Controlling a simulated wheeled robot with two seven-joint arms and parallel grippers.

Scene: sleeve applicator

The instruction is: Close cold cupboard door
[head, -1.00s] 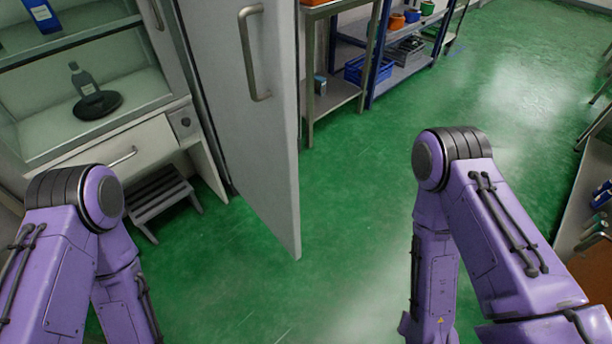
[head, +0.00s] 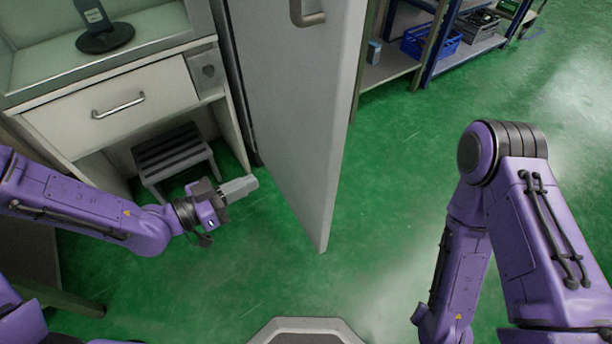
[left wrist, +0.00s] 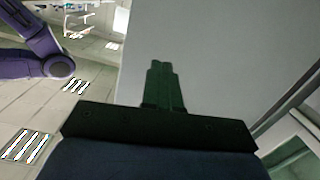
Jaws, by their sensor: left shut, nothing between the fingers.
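The cold cupboard door (head: 295,105) is a tall light grey panel standing open, its lower corner reaching out over the green floor. In the left wrist view the shut fingers (left wrist: 160,75) show against a large grey panel (left wrist: 210,50), seemingly the door. My right arm is at the right; its gripper is out of frame.
A white bench (head: 120,105) with a drawer and a bottle on a black disc (head: 105,37) stands left. A grey step stool (head: 177,158) is under it. Green floor right of the door is clear.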

